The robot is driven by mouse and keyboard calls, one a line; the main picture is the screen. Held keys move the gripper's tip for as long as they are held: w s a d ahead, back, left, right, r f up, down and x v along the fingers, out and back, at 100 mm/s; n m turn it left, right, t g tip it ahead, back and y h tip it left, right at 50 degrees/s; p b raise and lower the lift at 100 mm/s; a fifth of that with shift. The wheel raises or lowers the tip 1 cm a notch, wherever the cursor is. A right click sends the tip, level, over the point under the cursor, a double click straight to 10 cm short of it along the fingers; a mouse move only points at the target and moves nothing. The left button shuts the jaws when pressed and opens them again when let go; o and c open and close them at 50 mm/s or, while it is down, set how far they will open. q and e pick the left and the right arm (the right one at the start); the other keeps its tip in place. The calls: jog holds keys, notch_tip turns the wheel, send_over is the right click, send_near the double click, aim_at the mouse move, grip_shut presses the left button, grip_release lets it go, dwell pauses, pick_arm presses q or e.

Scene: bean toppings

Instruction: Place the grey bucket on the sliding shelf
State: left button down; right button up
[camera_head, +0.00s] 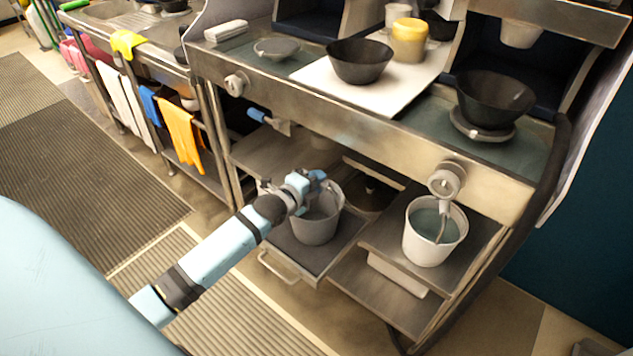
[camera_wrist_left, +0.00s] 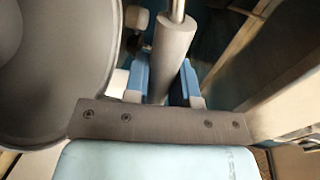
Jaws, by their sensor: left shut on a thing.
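The grey bucket (camera_head: 316,228) is upright at the sliding shelf (camera_head: 343,240), which is pulled out low in the steel unit with its bar handle (camera_head: 278,268) at the front. I cannot tell whether the bucket's base touches the shelf. My left gripper (camera_head: 316,182) is at the bucket's upper edge. In the left wrist view, the blue fingers (camera_wrist_left: 161,82) are shut on the grey grip of the bucket's handle (camera_wrist_left: 174,50). The bucket's wall (camera_wrist_left: 75,75) fills the left of that view. My right gripper is not in view.
A white bucket (camera_head: 428,245) stands on the shelf to the right. A black bowl (camera_head: 360,61) sits on a white board (camera_head: 372,95) on the counter above. Another black bowl (camera_head: 494,96) is at the right. Colored cloths hang at the left; the floor in front is clear.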

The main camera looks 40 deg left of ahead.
pick_arm(q)
jog(key=shift+f, duration=0.15)
jog(key=c, duration=0.9)
grip_release()
jog(key=shift+c, duration=0.2)
jog(key=shift+s+r, duration=0.2)
jog(key=p+v, duration=0.2)
jog(key=v, duration=0.9)
jog(key=s+d+f+n+g+h, duration=0.1)
jog(key=s+d+f+n+g, duration=0.1)
jog(key=s+d+n, duration=0.5)
jog(key=s+d+f+n+g+h, duration=0.1)
jog(key=s+d+f+n, duration=0.4)
jog(key=d, duration=0.7)
jog(key=s+n+g, duration=0.1)
jog(key=s+n, duration=0.1)
jog(key=n, duration=0.2)
jog(key=shift+s+f+g, duration=0.2)
jog(key=shift+f+g, duration=0.05)
jog(key=shift+g, duration=0.15)
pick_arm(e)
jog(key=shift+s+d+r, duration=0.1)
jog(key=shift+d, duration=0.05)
